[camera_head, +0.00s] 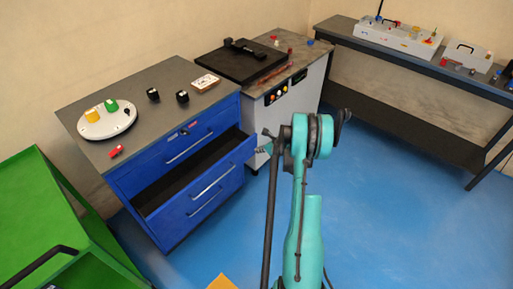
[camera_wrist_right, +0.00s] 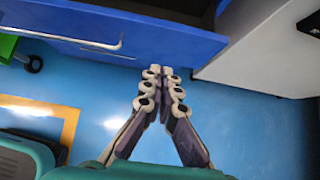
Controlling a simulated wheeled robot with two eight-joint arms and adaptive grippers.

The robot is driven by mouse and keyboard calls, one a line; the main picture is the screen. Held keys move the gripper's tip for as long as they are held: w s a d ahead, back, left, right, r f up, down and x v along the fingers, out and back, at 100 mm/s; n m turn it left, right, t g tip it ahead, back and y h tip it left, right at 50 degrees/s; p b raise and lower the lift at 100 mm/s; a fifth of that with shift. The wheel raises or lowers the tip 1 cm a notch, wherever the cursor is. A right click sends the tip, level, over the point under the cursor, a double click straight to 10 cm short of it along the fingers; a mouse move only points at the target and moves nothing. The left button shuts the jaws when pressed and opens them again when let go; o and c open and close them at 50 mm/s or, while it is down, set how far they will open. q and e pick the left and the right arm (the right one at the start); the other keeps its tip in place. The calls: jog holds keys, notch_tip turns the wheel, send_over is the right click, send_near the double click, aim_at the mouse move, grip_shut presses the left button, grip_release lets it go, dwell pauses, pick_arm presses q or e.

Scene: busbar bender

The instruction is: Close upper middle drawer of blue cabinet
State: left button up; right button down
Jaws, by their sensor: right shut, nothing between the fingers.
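The blue cabinet (camera_head: 125,183) stands at the left under a grey top. A drawer (camera_head: 236,164) in its middle is pulled out, with its dark, empty-looking inside showing. The drawers above and below it look shut. My right gripper (camera_head: 263,149) is at the right end of the open drawer's front, partly hidden by my arm. In the right wrist view my gripper (camera_wrist_right: 163,72) is shut and empty, its fingertips close to the blue drawer front (camera_wrist_right: 165,43). I cannot tell if they touch it. My left gripper is not in view.
A white cabinet (camera_head: 290,98) adjoins the blue one on the right. A green cart (camera_head: 35,215) stands close at the left. A dark workbench (camera_head: 345,37) lines the back right. Blue floor (camera_head: 385,220) is free at the right and in front.

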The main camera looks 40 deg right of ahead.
aim_at(241, 149)
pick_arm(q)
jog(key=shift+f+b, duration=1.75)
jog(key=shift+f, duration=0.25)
pick_arm(e)
jog(key=shift+w+a+f, duration=0.1)
jog(key=shift+w+f, duration=0.8)
jog(key=shift+w, duration=0.7)
jog(key=shift+w+a+f, duration=0.15)
jog(key=shift+w+f, duration=0.75)
jog(key=shift+w, duration=0.65)
jog(key=shift+w+a+f, duration=0.1)
jog(key=shift+w+f, duration=0.8)
jog(key=shift+w, duration=0.7)
